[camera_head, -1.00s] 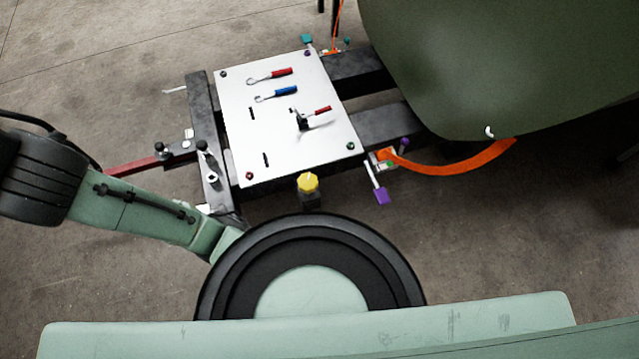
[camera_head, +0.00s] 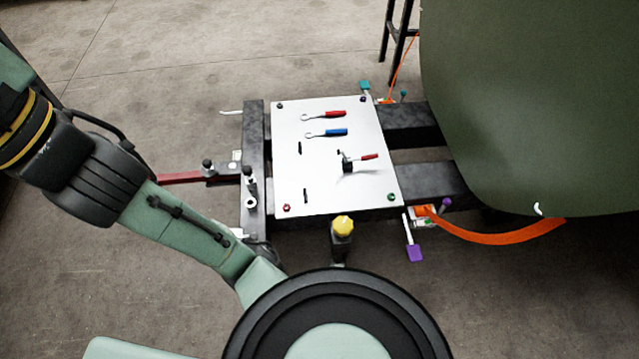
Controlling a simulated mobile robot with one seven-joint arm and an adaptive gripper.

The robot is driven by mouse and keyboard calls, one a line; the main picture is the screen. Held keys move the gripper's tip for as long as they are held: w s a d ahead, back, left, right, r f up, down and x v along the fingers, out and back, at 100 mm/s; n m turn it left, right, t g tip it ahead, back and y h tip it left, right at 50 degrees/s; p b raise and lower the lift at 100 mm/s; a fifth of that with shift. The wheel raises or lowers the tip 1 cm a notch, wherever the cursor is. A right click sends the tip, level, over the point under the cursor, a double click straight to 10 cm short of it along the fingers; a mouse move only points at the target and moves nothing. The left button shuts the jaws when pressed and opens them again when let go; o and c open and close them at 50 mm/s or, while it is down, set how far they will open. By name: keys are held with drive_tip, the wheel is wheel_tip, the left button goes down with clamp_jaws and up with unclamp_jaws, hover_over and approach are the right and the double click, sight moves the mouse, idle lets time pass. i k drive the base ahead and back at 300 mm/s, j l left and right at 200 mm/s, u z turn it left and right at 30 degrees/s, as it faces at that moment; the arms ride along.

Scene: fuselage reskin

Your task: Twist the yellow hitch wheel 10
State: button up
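The yellow hitch wheel (camera_head: 343,224) is a small knob on top of a dark upright post (camera_head: 341,248), just in front of the near edge of the white panel. It stands upright and nothing covers it. My gripper does not show in this view. Part of my green and black arm comes in from the left, well to the left of the wheel. A large black round part with a pale green centre, which I take to be mine, is in front of the wheel at the bottom.
The white panel (camera_head: 335,185) lies on a dark frame (camera_head: 256,160) and bears a red-handled tool (camera_head: 332,114), a blue-handled tool (camera_head: 335,132) and a red-handled clamp (camera_head: 368,157). A purple-ended lever (camera_head: 415,252) and orange strap (camera_head: 505,238) are right. A big green fuselage (camera_head: 540,100) fills the upper right.

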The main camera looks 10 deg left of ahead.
sight(342, 226)
drive_tip(key=k+j+u, duration=0.1)
drive_tip(key=u, duration=0.35)
drive_tip(key=k+j+u, duration=0.2)
drive_tip(key=u, duration=0.25)
